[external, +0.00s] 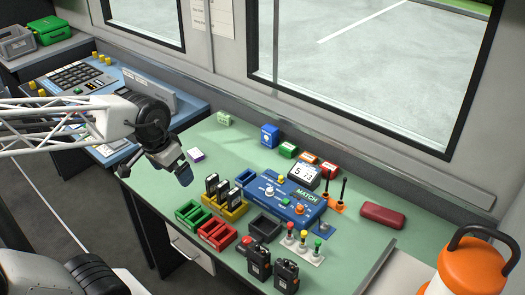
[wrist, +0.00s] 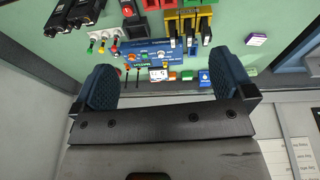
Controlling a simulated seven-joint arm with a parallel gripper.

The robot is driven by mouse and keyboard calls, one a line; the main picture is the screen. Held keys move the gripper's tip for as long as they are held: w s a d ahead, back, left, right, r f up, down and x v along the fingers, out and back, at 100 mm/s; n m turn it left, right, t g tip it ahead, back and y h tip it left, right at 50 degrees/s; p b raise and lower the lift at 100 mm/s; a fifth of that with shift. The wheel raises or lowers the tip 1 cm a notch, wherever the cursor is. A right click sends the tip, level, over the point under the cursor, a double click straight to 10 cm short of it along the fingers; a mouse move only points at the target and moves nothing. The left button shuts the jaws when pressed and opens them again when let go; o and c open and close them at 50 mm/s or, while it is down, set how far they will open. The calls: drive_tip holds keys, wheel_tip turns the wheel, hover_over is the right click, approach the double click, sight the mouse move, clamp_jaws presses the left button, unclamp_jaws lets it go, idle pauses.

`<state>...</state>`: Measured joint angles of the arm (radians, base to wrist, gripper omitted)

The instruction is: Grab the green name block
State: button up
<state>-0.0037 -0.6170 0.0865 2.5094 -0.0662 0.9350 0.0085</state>
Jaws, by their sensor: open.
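A green block (external: 287,150) with a pale label on top stands near the back of the green table, at the left end of a row with an orange block (external: 307,158) and a red block (external: 328,168). The green block also shows small in the wrist view (wrist: 187,76), between the two fingers in the picture but well beyond them. My gripper (external: 183,174) is open and empty, above the table's left part, to the left of the green block and apart from it. Its blue fingers show wide apart in the wrist view (wrist: 164,85).
A blue block (external: 270,135) stands just left of the green one. The back left tabletop is mostly clear, with a pale green block (external: 224,118).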

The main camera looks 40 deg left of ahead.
drive_tip(key=w+d+n+h, duration=0.2)
drive_tip(key=w+n+h, duration=0.25)
drive_tip(key=w, duration=0.65)
drive_tip(key=w+a+f+n+t+h, duration=0.1)
drive_tip(key=w+a+n+t, duration=0.2)
drive_tip(key=w, duration=0.6)
drive_tip(key=w+a+f+n+t+h, duration=0.1)
drive_tip(key=w+a+n, duration=0.1)
drive_tip(key=w+n, duration=0.6)
drive_tip(key=n+t+y, duration=0.6)
drive_tip(key=n+t, duration=0.1)
drive_tip(key=n, duration=0.9)
hover_over(222, 117)
drive_tip(key=s+d, duration=0.5)
drive_tip(key=d, duration=0.5)
wheel_tip(222, 117, down, 18)
drive_tip(key=a+f+n+y, duration=0.1)
drive_tip(key=a+f, duration=0.1)
drive_tip(key=a, duration=0.1)
drive_tip(key=a+f+n, duration=0.2)
drive_tip(key=a+f, duration=0.1)
drive_tip(key=a+f+n+y, duration=0.1)
drive_tip(key=a+f+n, duration=0.1)
drive_tip(key=a+f, duration=0.1)
drive_tip(key=shift+w+a+f+n+y, duration=0.15)
drive_tip(key=shift+w+n+y, duration=0.1)
drive_tip(key=shift+w+y, duration=0.1)
drive_tip(key=shift+x, duration=1.3)
